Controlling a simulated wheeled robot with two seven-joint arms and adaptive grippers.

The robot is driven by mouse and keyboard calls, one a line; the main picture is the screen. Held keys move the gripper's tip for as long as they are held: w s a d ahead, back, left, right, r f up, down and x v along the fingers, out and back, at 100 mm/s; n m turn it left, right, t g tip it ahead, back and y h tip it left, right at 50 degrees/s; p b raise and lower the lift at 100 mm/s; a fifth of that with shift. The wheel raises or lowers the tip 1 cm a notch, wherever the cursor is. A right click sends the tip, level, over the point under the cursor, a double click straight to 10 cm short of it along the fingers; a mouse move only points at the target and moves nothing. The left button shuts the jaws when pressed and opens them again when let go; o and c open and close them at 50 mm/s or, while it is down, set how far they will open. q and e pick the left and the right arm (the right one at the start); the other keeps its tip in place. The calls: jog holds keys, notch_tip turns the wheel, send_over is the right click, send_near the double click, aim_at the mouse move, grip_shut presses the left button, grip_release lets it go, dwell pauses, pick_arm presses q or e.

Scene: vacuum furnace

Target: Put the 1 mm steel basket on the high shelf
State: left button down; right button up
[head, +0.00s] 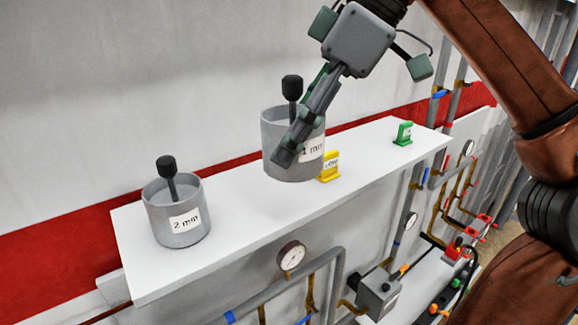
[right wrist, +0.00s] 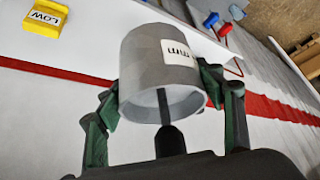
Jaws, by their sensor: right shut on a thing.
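The 1 mm steel basket (head: 282,158) is a grey cylinder with a white label and a black-knobbed upright post. My right gripper (head: 300,140) is shut on it, with a finger across its labelled side. In the right wrist view the basket (right wrist: 152,75) sits between the fingers (right wrist: 165,105). In the head view it appears upright in front of the white shelf (head: 245,215); I cannot tell how far its base is above it. My left gripper is not in view.
A 2 mm basket (head: 178,215) stands on the shelf's left end. A green tag (head: 403,133), its text too small to read, stands at the right end. Below the shelf are pipes, a pressure gauge (head: 291,256) and a grey box (head: 378,293). Shelf between the tags is clear.

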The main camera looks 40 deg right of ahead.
jog(key=w+d+f, duration=0.1)
jog(key=w+f, duration=0.1)
jog(key=w+d+f+p, duration=0.1)
jog(key=w+f, duration=0.1)
jog(key=w+d+f+p, duration=0.1)
jog(key=w+d+f, duration=0.1)
jog(key=shift+w+f, duration=0.35)
jog(key=shift+w, duration=0.05)
jog(key=f, duration=0.3)
jog(key=shift+w+p, duration=0.35)
jog(key=shift+d+f, duration=0.15)
jog(key=shift+f, duration=0.25)
jog(key=o, duration=1)
jog(key=shift+s+a, duration=0.1)
jog(key=shift+a, duration=0.1)
jog(key=shift+o, duration=1.3)
jog(key=shift+d, duration=0.1)
